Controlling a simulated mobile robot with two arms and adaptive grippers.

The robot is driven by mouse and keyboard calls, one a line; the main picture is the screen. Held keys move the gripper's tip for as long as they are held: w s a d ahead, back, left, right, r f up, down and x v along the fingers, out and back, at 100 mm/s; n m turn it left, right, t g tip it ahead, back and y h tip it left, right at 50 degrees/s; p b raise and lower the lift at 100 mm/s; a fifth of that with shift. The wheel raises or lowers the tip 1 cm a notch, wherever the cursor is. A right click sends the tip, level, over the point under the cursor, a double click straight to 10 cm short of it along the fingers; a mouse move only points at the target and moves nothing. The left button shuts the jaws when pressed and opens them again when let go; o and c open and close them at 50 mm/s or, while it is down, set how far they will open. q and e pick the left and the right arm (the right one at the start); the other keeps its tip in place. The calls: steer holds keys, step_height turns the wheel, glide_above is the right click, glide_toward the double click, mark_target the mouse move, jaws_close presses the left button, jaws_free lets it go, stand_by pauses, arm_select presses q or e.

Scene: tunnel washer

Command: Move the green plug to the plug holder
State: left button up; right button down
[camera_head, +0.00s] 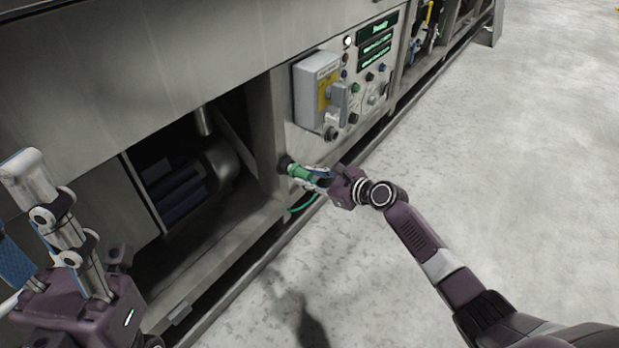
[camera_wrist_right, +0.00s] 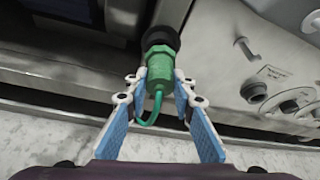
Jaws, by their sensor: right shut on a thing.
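The green plug (camera_head: 300,172) is at a dark round socket (camera_head: 284,163) low on the machine's front panel. In the right wrist view the plug (camera_wrist_right: 160,68) meets the black ring of the socket (camera_wrist_right: 160,38), and its green cable loops below. How deep it sits cannot be told. My right gripper (camera_head: 318,178) is shut on the plug, with its blue-padded fingers (camera_wrist_right: 159,92) on either side of it. My left gripper (camera_head: 22,215) is at the lower left, empty, its fingers apart and partly cut off. I cannot make out which fitting is the plug holder.
A grey switch box (camera_head: 311,92) with a yellow plate sits above the plug, beside buttons and a green-lit display (camera_head: 377,46). A dark open recess (camera_head: 180,175) with pipes lies left of the plug. The grey floor (camera_head: 540,170) at right is clear.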

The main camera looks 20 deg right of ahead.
steer(key=c, duration=1.6)
jaws_free()
